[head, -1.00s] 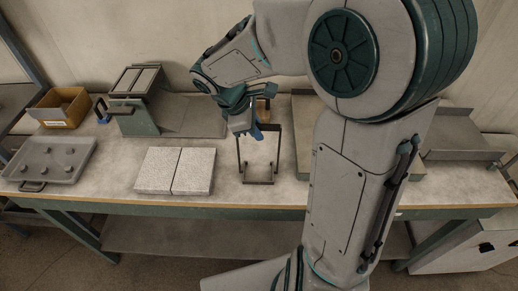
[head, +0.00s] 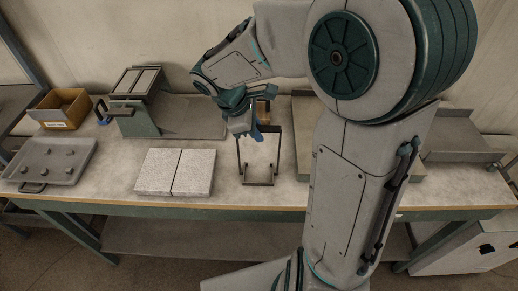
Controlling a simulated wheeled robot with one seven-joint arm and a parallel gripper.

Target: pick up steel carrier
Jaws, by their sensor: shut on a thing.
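The steel carrier (head: 259,183) is a dark, thin open frame with two uprights and a top bar. It stands upright at the middle of the workbench, near its front edge, and seems to rest on the bench top. My gripper (head: 254,131) is at the carrier's top bar, toward its left end, and is shut on it. The exact contact of the fingers is too small to make out. My arm hides part of the bench to the right of the carrier.
Two pale speckled slabs (head: 175,171) lie left of the carrier. A grey tray with knobs (head: 48,162), a cardboard bin (head: 61,108) and a green-grey machine (head: 134,105) stand farther left. A board (head: 304,126) lies behind my arm. A metal tray (head: 455,138) is at the right.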

